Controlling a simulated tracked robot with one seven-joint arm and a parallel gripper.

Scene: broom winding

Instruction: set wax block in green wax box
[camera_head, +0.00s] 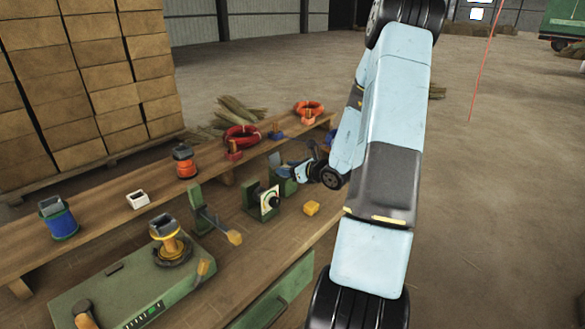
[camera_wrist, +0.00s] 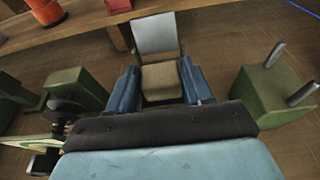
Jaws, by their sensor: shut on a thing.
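My gripper (camera_head: 297,171) is low over the bench, beside the green wax box (camera_head: 287,187). In the wrist view its two blue fingers (camera_wrist: 162,88) are shut on a tan block (camera_wrist: 162,77), which looks like the wax block. The green box shows around and behind the block as thin green edges, with its grey lid (camera_wrist: 155,34) standing up at the back. The block appears at or within the box opening; whether it touches the floor of the box cannot be told. In the head view the block is hidden by my gripper.
A green dial unit (camera_head: 266,201) stands close to the left of the box. A yellow block (camera_head: 311,208) lies in front on the bench. A green base with two metal pegs (camera_wrist: 272,95) stands right in the wrist view. A raised wooden shelf (camera_head: 105,228) runs behind.

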